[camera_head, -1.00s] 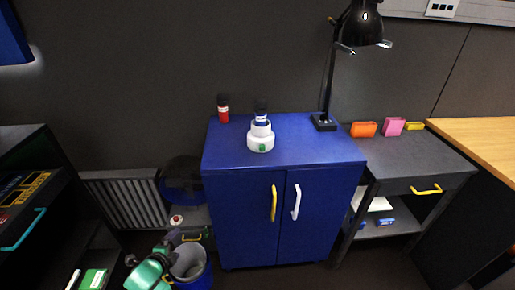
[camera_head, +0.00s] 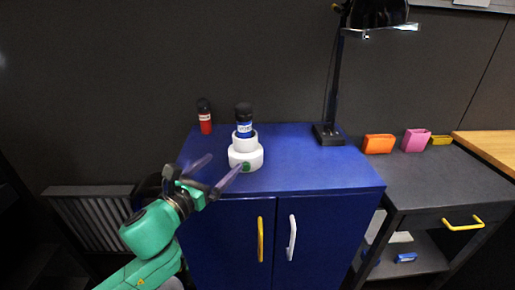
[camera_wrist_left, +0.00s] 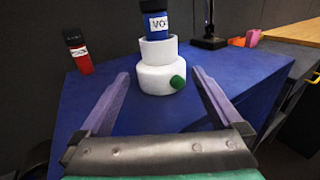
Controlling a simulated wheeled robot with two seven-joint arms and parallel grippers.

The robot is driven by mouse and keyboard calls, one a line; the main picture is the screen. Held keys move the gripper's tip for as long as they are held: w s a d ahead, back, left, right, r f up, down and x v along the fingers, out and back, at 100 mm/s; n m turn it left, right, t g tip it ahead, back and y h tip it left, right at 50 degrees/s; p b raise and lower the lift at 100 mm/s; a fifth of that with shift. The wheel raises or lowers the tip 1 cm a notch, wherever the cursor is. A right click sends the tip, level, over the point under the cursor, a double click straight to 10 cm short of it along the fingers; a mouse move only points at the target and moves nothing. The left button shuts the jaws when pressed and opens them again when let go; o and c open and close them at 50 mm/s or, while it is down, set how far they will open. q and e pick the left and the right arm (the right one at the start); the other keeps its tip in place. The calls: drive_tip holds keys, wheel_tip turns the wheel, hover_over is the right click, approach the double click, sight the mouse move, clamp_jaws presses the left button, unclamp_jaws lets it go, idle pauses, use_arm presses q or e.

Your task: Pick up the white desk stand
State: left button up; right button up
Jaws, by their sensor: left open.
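The white desk stand (camera_head: 246,158) stands upright on the blue cabinet top, with a wide round base, a narrower cup above and a green knob on its front. A blue bottle with a black cap (camera_head: 244,121) sits in its cup. In the left wrist view the stand (camera_wrist_left: 158,74) is ahead, between and beyond the fingertips. My left gripper (camera_head: 223,170) is open and empty, at the cabinet's front left edge, just short of the stand. It also shows in the left wrist view (camera_wrist_left: 160,80). My right gripper is not in view.
A red bottle with a black cap (camera_head: 205,117) stands left of the stand on the blue cabinet (camera_head: 310,172). A black lamp (camera_head: 328,132) stands at the back right. Orange (camera_head: 379,144) and pink (camera_head: 415,140) holders sit on the dark side table. The cabinet top right of the stand is clear.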

sight(245, 140)
use_arm(q)
drive_tip(key=shift+w+d+r, duration=0.45)
drive_tip(key=shift+w+r, duration=0.1)
drive_tip(key=shift+w, duration=0.25)
drive_tip(key=x, duration=0.4)
drive_tip(key=shift+d+p, duration=0.1)
drive_tip(key=shift+p, duration=0.2)
drive_tip(key=x, duration=0.6)
drive_tip(key=shift+w+f, duration=0.3)
drive_tip(key=shift+w+d, duration=0.2)
drive_tip(key=shift+w, duration=0.05)
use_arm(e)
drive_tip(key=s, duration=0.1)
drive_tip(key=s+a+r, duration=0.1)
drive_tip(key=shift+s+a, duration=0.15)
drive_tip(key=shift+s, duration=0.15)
use_arm(q)
drive_tip(key=c, duration=1)
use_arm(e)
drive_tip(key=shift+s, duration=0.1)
